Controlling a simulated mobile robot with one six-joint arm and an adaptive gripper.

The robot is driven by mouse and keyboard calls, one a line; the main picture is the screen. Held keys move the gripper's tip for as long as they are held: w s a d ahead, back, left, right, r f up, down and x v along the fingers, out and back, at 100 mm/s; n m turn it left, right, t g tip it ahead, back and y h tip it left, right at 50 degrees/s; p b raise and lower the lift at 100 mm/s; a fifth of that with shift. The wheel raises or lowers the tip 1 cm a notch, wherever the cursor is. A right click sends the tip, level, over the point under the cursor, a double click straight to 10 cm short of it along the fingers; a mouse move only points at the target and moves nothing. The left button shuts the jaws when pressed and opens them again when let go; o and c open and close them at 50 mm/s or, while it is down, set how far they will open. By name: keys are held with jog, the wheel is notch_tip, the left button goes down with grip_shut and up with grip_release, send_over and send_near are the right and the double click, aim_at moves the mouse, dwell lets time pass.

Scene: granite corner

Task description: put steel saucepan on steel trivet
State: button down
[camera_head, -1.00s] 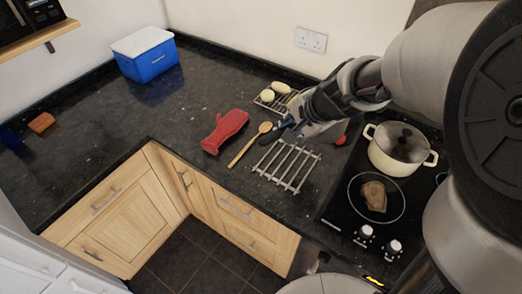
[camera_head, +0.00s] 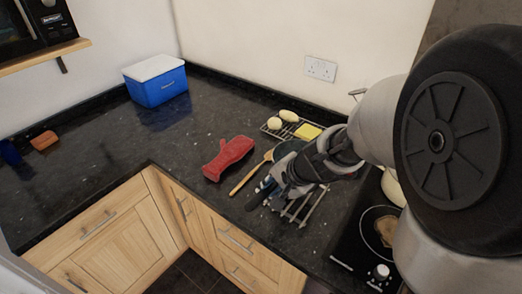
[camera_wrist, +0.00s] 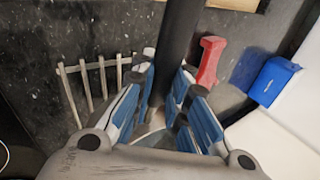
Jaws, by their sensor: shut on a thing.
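My gripper (camera_head: 272,187) is shut on the dark handle of the steel saucepan (camera_wrist: 183,28). In the wrist view my gripper (camera_wrist: 167,78) has its blue-grey fingers on both sides of this handle, and only a bit of the pale pan body shows below them. In the head view the handle's end (camera_head: 254,201) pokes out past the fingers; my arm hides most of the pan. The steel trivet (camera_head: 304,208), a rack of parallel bars, lies flat on the counter under and right of my gripper, partly covered. In the wrist view the trivet (camera_wrist: 72,97) lies left of the fingers.
A red oven mitt (camera_head: 228,158) and a wooden spoon (camera_head: 247,177) lie left of my gripper. A wire rack (camera_head: 272,128) with pale oval items and a yellow sponge (camera_head: 308,132) is behind. The hob (camera_head: 352,240) is right, partly hidden. A blue box (camera_head: 158,84) stands far left.

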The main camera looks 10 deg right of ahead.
notch_tip(320, 180, down, 7)
jog(key=b, duration=0.4)
jog(key=shift+w, duration=0.15)
jog(key=shift+f, duration=0.15)
jog(key=c, duration=1.6)
grip_release()
jog(key=shift+o, duration=0.2)
jog(key=s+r+n+p, duration=0.6)
jog(key=s+r, duration=0.7)
jog(key=r, duration=0.3)
jog(key=s+d+r+n+h, duration=0.3)
jog(key=s+d+n+h, duration=0.1)
jog(key=s, duration=0.6)
jog(key=shift+d+r+g, duration=0.3)
jog(key=shift+d, duration=0.05)
